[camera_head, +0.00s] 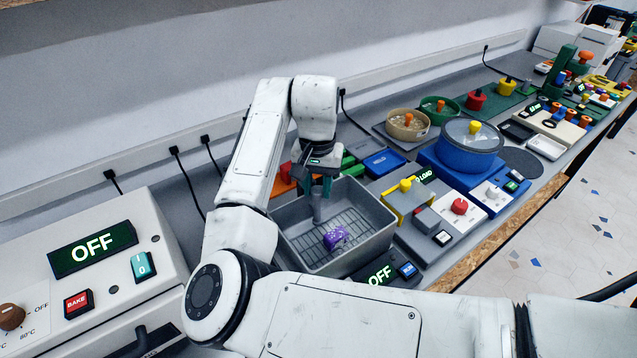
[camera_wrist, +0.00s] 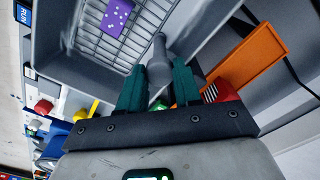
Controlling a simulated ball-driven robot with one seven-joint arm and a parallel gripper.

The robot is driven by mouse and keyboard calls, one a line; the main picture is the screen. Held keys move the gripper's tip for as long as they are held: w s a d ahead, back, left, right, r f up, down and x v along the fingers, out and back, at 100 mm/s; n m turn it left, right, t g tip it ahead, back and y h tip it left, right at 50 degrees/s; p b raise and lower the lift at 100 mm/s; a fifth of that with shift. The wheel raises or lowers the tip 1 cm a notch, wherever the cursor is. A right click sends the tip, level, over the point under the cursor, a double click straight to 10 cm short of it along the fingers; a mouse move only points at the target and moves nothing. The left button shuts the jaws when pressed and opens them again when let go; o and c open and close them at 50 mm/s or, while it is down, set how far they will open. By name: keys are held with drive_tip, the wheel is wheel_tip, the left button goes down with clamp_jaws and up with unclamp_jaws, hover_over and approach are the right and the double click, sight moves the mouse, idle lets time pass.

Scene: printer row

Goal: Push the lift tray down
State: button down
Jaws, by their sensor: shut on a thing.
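The lift tray is a grey barred rack (camera_head: 309,250) inside a deep grey basin (camera_head: 372,247). Its bars also show in the wrist view (camera_wrist: 88,44). A purple block with pale dots (camera_head: 335,238) lies on the rack; it shows at the top of the wrist view (camera_wrist: 117,18). A grey upright post (camera_head: 317,208) rises at the rack's back edge. My gripper (camera_head: 318,188) is above the back left of the basin, its teal fingers (camera_wrist: 158,82) shut on the post. The fingers hide the post's upper part.
An OFF display with a blue button (camera_head: 382,275) sits in front of the basin. An orange tray (camera_wrist: 248,62) and a red thing (camera_wrist: 220,90) are close to my fingers. A yellow-handled box (camera_head: 405,195) stands right of the basin. A white BAKE machine (camera_head: 90,260) stands left.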

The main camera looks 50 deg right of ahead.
drive_tip(key=c, duration=1.1)
unclamp_jaws()
drive_tip(key=shift+f, duration=0.35)
drive_tip(key=o, duration=0.3)
drive_tip(key=shift+r, duration=0.1)
drive_tip(key=shift+r, duration=0.2)
